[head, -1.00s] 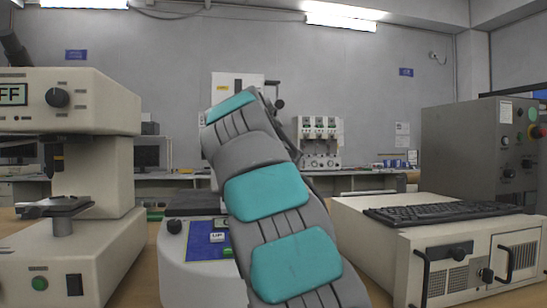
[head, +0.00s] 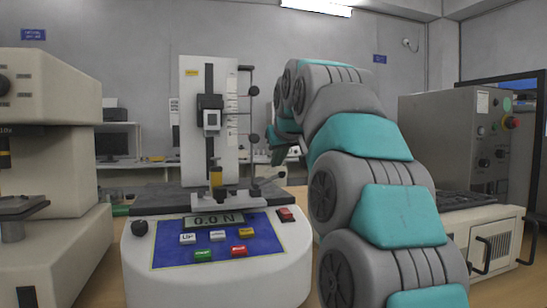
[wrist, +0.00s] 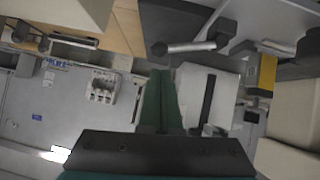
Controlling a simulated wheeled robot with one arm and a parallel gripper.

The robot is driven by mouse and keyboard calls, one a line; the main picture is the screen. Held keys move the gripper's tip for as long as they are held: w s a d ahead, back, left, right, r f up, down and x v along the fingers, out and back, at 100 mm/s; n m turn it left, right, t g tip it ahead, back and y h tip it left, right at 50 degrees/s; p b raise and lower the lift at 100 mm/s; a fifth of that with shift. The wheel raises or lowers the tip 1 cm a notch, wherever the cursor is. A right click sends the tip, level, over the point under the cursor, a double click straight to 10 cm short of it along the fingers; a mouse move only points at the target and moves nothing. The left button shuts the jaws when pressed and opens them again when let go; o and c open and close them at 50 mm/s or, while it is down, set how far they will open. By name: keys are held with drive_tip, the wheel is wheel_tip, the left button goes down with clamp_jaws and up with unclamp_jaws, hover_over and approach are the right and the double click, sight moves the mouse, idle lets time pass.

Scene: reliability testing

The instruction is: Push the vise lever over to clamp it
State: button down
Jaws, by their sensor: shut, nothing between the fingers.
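The test stand (head: 217,265) shows left of centre in the head view, its display reading 0.0 N. At the foot of its white column (head: 227,115) is a grey vise (head: 231,200) under a yellow-brown part (head: 216,180). A lever-like silver bar (wrist: 190,47) with dark ends shows in the wrist view, beyond the fingertips; I cannot tell for sure that it is the vise lever. My gripper (head: 281,152) is right of the column, above the vise. Its green fingers (wrist: 161,75) are shut and empty in the wrist view, apart from the bar.
Black-knobbed handles (head: 254,137) stick out on the column's right side. A cream microscope-like instrument (head: 55,150) stands at left. A grey control box (head: 460,140) stands on a cream cabinet (head: 490,240) at right, behind my arm.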

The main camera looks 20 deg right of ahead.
drive_tip(key=shift+a+f, duration=0.25)
drive_tip(key=shift+a, duration=0.45)
drive_tip(key=w+r+p, duration=0.3)
drive_tip(key=v, duration=0.9)
drive_tip(key=shift+s+d+b, duration=0.25)
drive_tip(key=shift+d+b, duration=0.1)
drive_tip(key=shift+b, duration=0.1)
drive_tip(key=shift+s, duration=0.1)
